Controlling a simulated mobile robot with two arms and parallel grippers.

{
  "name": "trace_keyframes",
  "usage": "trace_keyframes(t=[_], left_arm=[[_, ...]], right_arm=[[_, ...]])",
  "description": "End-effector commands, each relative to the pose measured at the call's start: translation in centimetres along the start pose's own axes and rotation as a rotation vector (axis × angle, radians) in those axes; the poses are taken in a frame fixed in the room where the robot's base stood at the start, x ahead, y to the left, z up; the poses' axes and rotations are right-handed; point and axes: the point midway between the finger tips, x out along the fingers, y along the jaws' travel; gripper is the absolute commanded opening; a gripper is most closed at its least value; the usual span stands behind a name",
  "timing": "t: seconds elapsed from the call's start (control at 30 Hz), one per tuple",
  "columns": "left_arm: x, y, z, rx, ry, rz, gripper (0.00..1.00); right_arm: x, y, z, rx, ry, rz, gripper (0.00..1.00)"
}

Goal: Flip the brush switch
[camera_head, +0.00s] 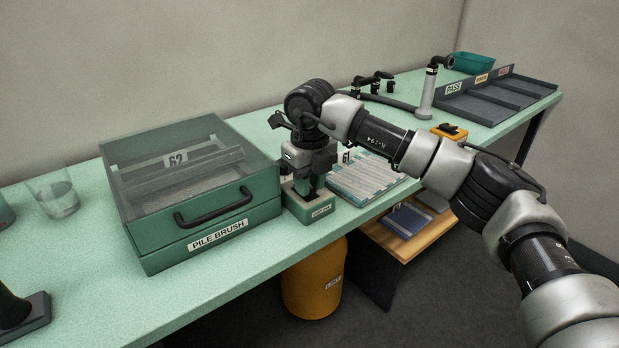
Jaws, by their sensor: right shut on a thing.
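The pile brush unit (200,215) is a green box on the table with a clear lid, a black front handle and a "PILE BRUSH" label. Right beside it stands a small green switch box (318,213) with a small label on its front. My right gripper (311,192) points down at the top of this switch box and is shut on its dark switch lever. The jaws hide most of the lever, so I cannot tell which way it is tipped. My left gripper is not in view.
A striped tufted piece (362,178) lies right of the switch box. A glass (57,196) stands at the left. Sorting trays (492,97) and a teal bin (474,63) are at the far right. An orange drum (313,285) stands below the table edge.

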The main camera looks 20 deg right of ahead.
Motion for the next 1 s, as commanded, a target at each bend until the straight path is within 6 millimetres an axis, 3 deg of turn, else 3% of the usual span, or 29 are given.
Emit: trace_keyframes(t=[0.17,0.2,0.37,0.73,1.0], left_arm=[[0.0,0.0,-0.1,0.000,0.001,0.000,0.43],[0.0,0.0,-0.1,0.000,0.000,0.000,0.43],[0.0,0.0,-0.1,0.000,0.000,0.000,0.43],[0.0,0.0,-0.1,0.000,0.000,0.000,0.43],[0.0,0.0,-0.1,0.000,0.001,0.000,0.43]], right_arm=[[-0.1,0.0,0.0,0.001,-0.001,-0.001,0.02],[-0.1,0.0,0.0,0.001,-0.001,-0.001,0.27],[-0.1,0.0,0.0,0.001,-0.001,0.000,0.51],[-0.8,0.0,0.0,0.000,-0.002,0.000,0.51],[-5.9,0.0,0.0,0.000,-0.005,-0.001,0.51]])
